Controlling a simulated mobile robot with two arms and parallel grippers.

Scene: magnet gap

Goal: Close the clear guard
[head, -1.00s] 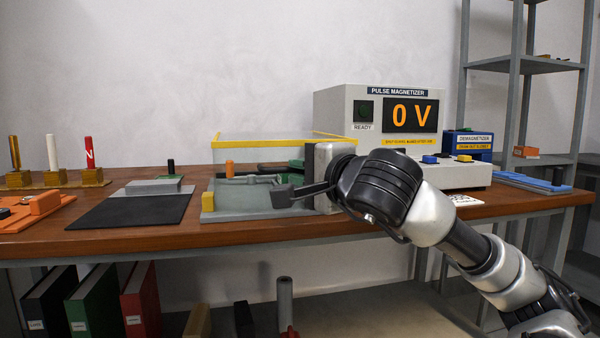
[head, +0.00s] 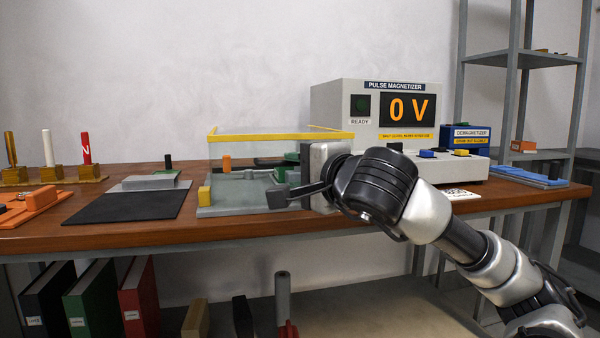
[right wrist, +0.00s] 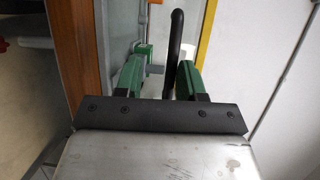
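The clear guard, a see-through panel edged by a yellow strip (head: 262,137), stands upright along the back of a grey fixture (head: 225,208) on the bench. The yellow strip also shows on the right in the right wrist view (right wrist: 207,40). My right gripper (head: 288,160) is over the fixture's right part, in front of the guard. In the right wrist view its two green fingers (right wrist: 160,65) are wide apart. A black curved bar (right wrist: 175,45) shows between them, nearer the right finger; I cannot tell whether they touch. My left gripper is not in view.
The fixture carries a yellow block (head: 204,196) and an orange post (head: 227,162). The pulse magnetizer (head: 345,95), reading 0 V, stands to the right behind my arm. A black mat (head: 130,206) lies to the left. The bench's front edge runs below.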

